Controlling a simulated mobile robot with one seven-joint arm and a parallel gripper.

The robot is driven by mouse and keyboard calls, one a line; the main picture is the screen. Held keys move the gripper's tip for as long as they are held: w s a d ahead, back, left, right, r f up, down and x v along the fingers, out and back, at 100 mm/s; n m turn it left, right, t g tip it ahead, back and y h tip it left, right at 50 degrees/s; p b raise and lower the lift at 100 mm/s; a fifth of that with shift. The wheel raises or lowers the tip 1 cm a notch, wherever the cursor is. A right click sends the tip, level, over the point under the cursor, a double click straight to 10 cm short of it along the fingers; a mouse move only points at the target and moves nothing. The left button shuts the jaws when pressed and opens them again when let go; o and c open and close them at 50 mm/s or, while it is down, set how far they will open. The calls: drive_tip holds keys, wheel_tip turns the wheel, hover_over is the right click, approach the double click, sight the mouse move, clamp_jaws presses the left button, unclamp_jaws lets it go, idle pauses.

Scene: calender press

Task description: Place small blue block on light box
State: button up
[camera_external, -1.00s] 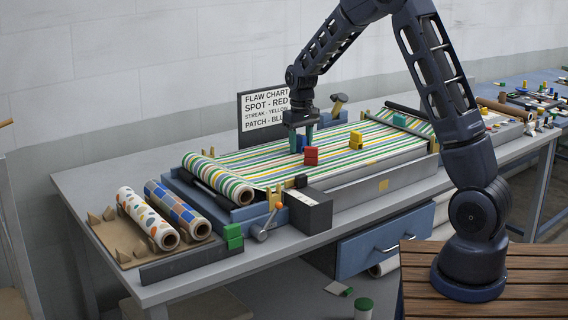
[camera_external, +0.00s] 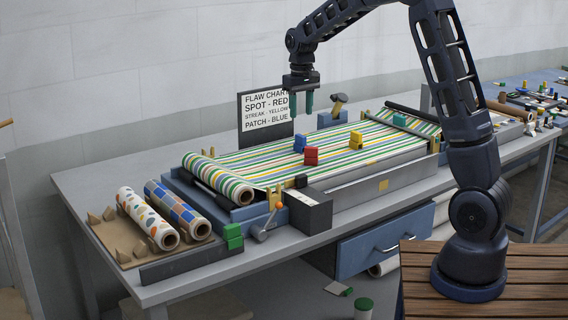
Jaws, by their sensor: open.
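A small blue block (camera_external: 300,143) stands on the striped fabric (camera_external: 262,160) of the press, just behind a red block (camera_external: 311,156). My gripper (camera_external: 301,104) is open and empty, in the air above the blue block and clear of it. The flaw chart sign (camera_external: 265,112) stands behind, partly covered by the gripper. I cannot tell for certain which thing is the light box; the long grey box under the striped fabric (camera_external: 360,185) may be it.
A yellow block (camera_external: 356,140) and a teal block (camera_external: 399,120) also sit on the fabric. A dark box (camera_external: 309,211) stands at the front edge.

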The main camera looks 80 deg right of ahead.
drive_tip(key=s+a+r+n+t, duration=0.15)
drive_tip(key=a+r, duration=0.25)
drive_tip(key=a, duration=0.5)
drive_tip(key=s+a+r+n, duration=0.1)
drive_tip(key=s+a+r, duration=0.25)
drive_tip(key=a, duration=0.65)
drive_tip(key=s+a+r+n+t, duration=0.15)
drive_tip(key=a+r, duration=0.25)
drive_tip(key=a, duration=0.5)
drive_tip(key=s+a+f+n+t, duration=0.1)
drive_tip(key=s+a+n, duration=0.4)
drive_tip(key=s+a, duration=1.2)
drive_tip(key=shift+s+a+f+t, duration=0.25)
drive_tip(key=shift+f+t, duration=0.05)
drive_tip(key=shift+f, duration=0.35)
